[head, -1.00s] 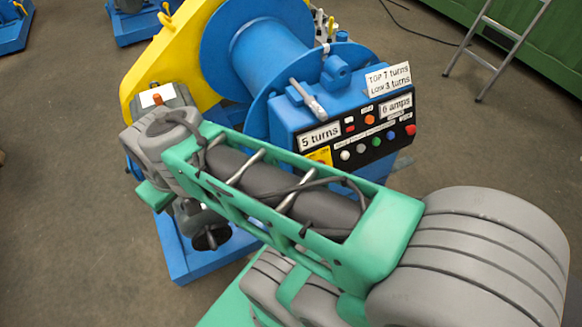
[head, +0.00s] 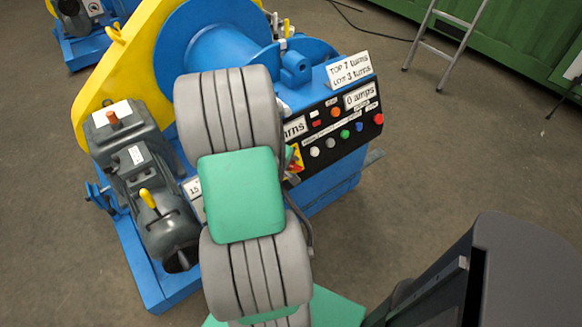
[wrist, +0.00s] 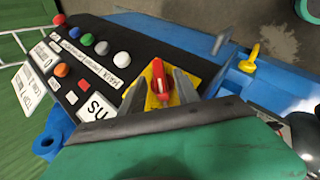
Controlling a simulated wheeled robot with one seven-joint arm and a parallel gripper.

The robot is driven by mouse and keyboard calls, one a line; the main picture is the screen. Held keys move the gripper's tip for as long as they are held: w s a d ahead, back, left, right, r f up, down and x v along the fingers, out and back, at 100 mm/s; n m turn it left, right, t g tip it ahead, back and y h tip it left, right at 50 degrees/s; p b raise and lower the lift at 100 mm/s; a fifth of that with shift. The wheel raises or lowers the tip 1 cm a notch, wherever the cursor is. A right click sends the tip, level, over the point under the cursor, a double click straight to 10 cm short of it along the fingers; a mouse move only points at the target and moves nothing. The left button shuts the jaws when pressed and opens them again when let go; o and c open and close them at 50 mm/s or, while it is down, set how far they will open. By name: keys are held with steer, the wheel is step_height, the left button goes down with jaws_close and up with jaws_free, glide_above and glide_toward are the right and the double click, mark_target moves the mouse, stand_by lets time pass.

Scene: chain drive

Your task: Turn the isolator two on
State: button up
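A red rotary handle (wrist: 158,78) on a yellow plate (wrist: 206,72) sits at the end of the black control panel (wrist: 95,62) in the wrist view. I can read no label naming it as isolator two. My gripper (wrist: 161,73) has its two grey fingers on either side of the red handle, with yellow plate showing in the gaps, so it looks open around it. The panel display (head: 363,95) reads 0 amps.
The blue winch drum (head: 215,45) and yellow chain guard (head: 100,75) stand behind. A ladder (head: 437,45) leans at the green container (head: 500,35).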

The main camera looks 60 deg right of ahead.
steer(key=shift+d+f, duration=0.3)
steer(key=shift+f, duration=0.05)
jaws_close()
steer(key=shift+r, duration=0.1)
stand_by(0.3)
